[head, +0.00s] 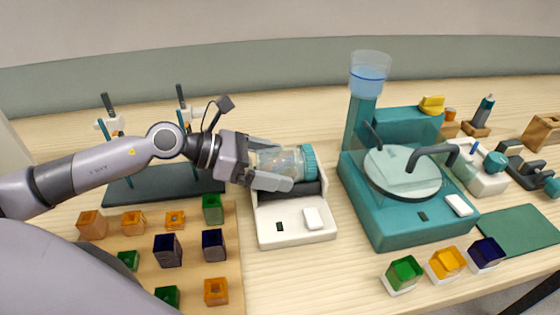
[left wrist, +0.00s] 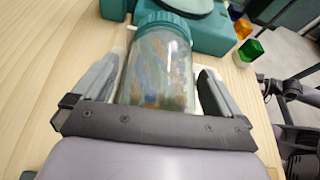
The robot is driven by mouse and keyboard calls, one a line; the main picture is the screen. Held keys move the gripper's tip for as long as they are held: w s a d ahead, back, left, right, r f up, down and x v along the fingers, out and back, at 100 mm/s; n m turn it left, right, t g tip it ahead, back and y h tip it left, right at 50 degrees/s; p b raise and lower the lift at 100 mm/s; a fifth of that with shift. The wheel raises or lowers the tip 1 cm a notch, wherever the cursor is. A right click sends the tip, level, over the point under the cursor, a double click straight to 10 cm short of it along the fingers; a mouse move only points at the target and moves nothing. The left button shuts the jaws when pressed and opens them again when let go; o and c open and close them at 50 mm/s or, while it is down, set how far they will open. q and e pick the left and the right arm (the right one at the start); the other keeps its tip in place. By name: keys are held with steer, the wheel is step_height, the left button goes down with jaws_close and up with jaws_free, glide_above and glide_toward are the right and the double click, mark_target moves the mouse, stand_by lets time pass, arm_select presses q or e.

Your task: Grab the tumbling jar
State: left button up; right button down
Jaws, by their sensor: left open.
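The tumbling jar (head: 290,161) is a clear jar with a teal lid and small multicoloured pieces inside. It lies on its side on the dark roller of a white tumbler base (head: 292,234). My left gripper (head: 286,168) is open, with its fingers on either side of the jar. In the left wrist view the jar (left wrist: 160,72) lies between the two fingers (left wrist: 158,92), with gaps showing on both sides, and its lid points away from me. The jar's near end is hidden behind the gripper body.
A teal grinding machine (head: 395,228) with a round disc and a water cup stands right of the base. A wooden board (head: 190,272) with several coloured blocks is at front left. A dark rack with rods (head: 150,186) stands behind the left arm. Coloured cups (head: 404,273) sit at front right.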

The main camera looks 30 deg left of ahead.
arm_select(q)
steer(key=c, duration=1.2)
steer(key=shift+r, duration=0.2)
steer(key=shift+c, duration=0.2)
